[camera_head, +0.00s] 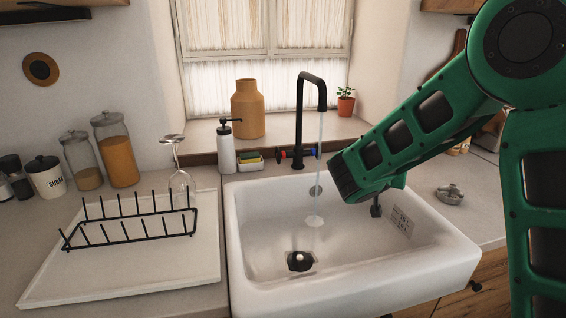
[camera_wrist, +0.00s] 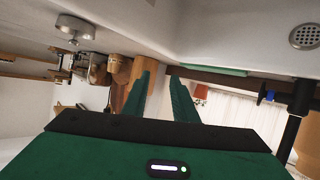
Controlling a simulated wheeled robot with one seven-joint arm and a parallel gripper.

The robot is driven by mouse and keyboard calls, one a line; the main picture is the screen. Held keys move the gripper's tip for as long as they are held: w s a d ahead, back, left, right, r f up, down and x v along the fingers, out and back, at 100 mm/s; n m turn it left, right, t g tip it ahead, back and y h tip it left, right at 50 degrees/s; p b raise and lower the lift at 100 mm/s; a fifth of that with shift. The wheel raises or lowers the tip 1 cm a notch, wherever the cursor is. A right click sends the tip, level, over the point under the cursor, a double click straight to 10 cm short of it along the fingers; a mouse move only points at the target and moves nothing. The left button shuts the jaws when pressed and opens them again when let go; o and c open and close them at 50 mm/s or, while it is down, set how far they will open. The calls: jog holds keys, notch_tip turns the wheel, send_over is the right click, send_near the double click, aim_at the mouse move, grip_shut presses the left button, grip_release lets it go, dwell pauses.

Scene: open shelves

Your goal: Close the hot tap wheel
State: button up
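The black tap (camera_head: 302,115) stands behind the white sink, and water runs from its spout into the basin. At its base is a red wheel (camera_head: 283,154) on the left and a blue wheel (camera_head: 314,151) on the right. In the wrist view, which is upside down, the blue wheel (camera_wrist: 268,97) and black tap (camera_wrist: 297,110) show at the right edge; I cannot make out the red wheel there. My gripper (camera_wrist: 162,76) is open and empty, with two green fingers apart, away from the wheels. In the head view my green arm hides most of it, over the sink's right side.
The sink (camera_head: 250,225) has a dark drain. A soap dispenser (camera_head: 227,147) and sponge holder (camera_head: 250,161) stand close left of the red wheel. A vase (camera_head: 247,108) and potted plant (camera_head: 345,102) stand on the sill. A black rack (camera_head: 135,217) is left. Space above the basin's left half is clear.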

jog(key=w+a+f+n+t+y, duration=0.1)
jog(key=w+a+n+t+y, duration=0.2)
jog(key=a, duration=1.1)
jog(key=n+t+y, duration=0.3)
jog(key=y, duration=0.2)
send_near(279, 158)
jog(key=w, duration=0.8)
jog(key=shift+w+a, duration=0.3)
jog(key=shift+c, duration=0.6)
grip_shut()
